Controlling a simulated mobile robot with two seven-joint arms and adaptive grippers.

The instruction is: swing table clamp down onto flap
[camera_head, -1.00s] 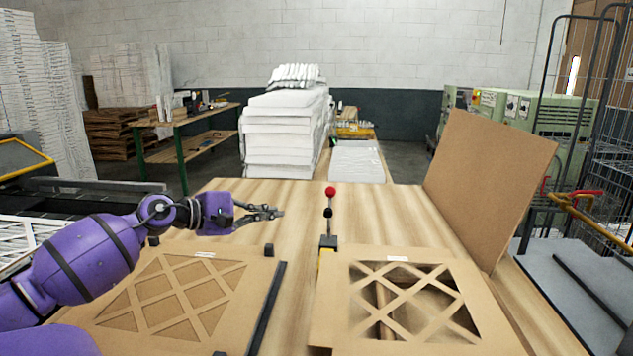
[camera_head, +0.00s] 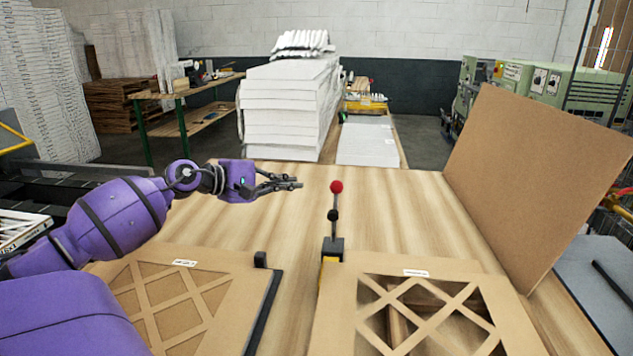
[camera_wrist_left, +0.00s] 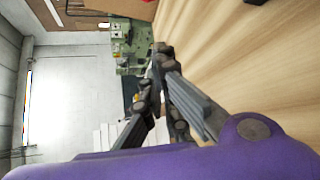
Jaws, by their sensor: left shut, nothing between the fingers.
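The table clamp (camera_head: 333,222) stands upright on the table, its lever topped by a red ball, with a dark base and a yellow part below. It is at the back edge of the right cardboard box (camera_head: 463,271), which has a lattice front over an opening. A large plain cardboard flap (camera_head: 535,180) stands up, tilted, at the right. My left gripper (camera_head: 299,184) is shut and empty, just left of the red ball and apart from it. In the left wrist view its fingers (camera_wrist_left: 160,52) show close together with nothing between them. My right gripper is not in view.
Another lattice-front box (camera_head: 215,266) lies at the left against a black rail (camera_head: 262,312). The wooden table (camera_head: 395,205) is bare behind the clamp. White stacks (camera_head: 290,105) and a green machine (camera_head: 540,85) stand farther back.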

